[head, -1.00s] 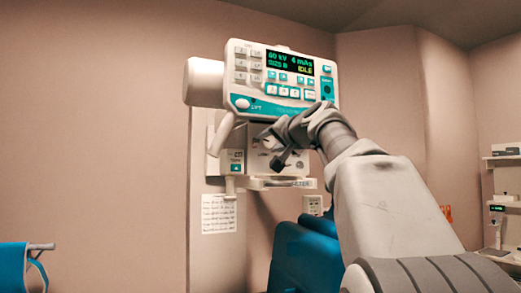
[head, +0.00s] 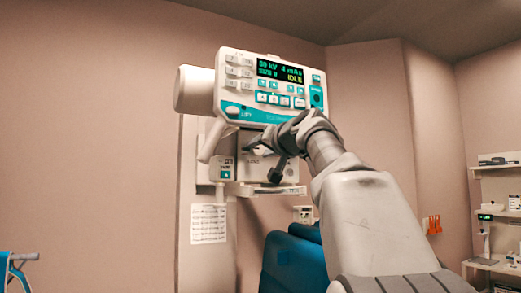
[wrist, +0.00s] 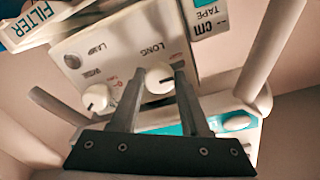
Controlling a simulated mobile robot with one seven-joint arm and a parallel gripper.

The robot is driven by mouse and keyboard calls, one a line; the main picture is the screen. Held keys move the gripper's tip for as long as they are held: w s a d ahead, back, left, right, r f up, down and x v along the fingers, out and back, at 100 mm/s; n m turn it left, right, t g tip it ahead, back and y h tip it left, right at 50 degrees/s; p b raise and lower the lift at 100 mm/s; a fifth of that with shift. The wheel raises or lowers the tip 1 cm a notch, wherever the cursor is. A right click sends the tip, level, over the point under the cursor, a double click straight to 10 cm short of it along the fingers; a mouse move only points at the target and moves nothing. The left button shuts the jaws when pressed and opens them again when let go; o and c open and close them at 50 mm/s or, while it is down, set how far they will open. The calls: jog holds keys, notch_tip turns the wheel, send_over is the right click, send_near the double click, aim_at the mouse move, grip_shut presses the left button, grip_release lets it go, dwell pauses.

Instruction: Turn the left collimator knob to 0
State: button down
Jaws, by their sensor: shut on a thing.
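The collimator box (head: 243,181) hangs under the control panel. In the wrist view its face (wrist: 128,55) appears turned over, with two round white knobs. The left collimator knob (wrist: 158,80), beside the label LONG, shows on the right there. The other knob (wrist: 96,98) is to its left, apart from my fingers. My gripper (wrist: 159,72) is shut on the LONG knob, one finger on each side. In the head view my gripper (head: 262,160) is at the box's front and hides much of its face. I cannot read the knob's setting.
The control panel (head: 270,85), reading IDLE, is just above my wrist. A handle (head: 211,139) sticks out at its lower left. A rail (head: 265,190) runs below the box. A blue padded chair (head: 290,262) stands lower down, and shelves (head: 495,215) are far right.

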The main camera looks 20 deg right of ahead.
jog(key=shift+c, duration=2)
grip_release()
jog(key=s+b, duration=0.6)
jog(key=s, duration=1.1)
jog(key=shift+s, duration=0.2)
jog(key=shift+a, duration=0.15)
